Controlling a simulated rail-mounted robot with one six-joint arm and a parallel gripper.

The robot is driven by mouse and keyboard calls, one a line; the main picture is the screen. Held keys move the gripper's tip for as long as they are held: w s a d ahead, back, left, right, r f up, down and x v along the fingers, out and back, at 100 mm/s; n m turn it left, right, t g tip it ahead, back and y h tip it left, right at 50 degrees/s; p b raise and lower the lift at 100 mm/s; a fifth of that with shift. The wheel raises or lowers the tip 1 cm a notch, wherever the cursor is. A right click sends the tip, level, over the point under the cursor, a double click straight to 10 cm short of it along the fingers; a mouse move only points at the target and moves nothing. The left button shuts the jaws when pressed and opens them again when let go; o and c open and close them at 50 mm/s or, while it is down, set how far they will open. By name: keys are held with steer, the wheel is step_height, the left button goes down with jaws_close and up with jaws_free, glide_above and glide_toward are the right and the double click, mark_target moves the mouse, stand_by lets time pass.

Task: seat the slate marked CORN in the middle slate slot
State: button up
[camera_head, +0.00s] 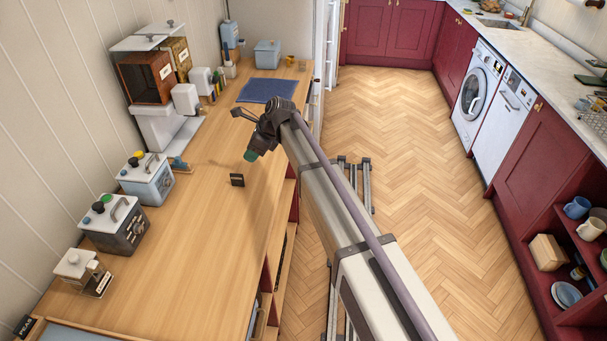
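A small dark slate-like block (237,180) stands on the wooden counter (205,235), a little below and left of my gripper in the picture. Its lettering is too small to read. Another dark slate, lettered PEAS (25,326), is at the bottom left corner. I cannot make out the word CORN anywhere. My gripper (254,150) hangs over the counter with a greenish tip pointing down. Its fingers are too small and dark to tell whether they are open or shut. I cannot clearly make out the middle slate slot.
A blue mat (267,90) and a blue-grey canister (267,54) lie beyond. The counter's middle is clear.

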steer(key=s+d+f+n+h, duration=0.1)
steer(key=s+d+n+h, duration=0.2)
steer(key=s+d+n, duration=0.6)
steer(key=s+d+f+n+h, duration=0.1)
steer(key=s+d+n+h, duration=0.2)
steer(key=s+d+n, duration=0.6)
steer(key=s+d, duration=0.4)
steer(key=d, duration=0.5)
steer(key=s+d, duration=0.5)
steer(key=d, duration=0.3)
steer(key=shift+s+d+f+n+g+h, duration=0.25)
steer(key=shift+d+f+n+g+h, duration=0.05)
steer(key=shift+d+f+n, duration=0.1)
steer(key=shift+o, duration=1.4)
steer(key=shift+w+a, duration=0.1)
steer(key=shift+w, duration=0.05)
steer(key=o, duration=0.6)
step_height(320, 180, up, 3)
steer(key=m+t+p, duration=0.1)
steer(key=p, duration=0.1)
glide_above(236, 176)
steer(key=f+b, duration=1)
steer(key=f, duration=0.1)
steer(key=shift+w+f+b, duration=0.2)
steer(key=shift+f+b, duration=0.1)
steer(key=shift+b, duration=0.1)
steer(key=shift+r, duration=0.3)
steer(key=shift+c, duration=0.5)
steer(key=c, duration=1)
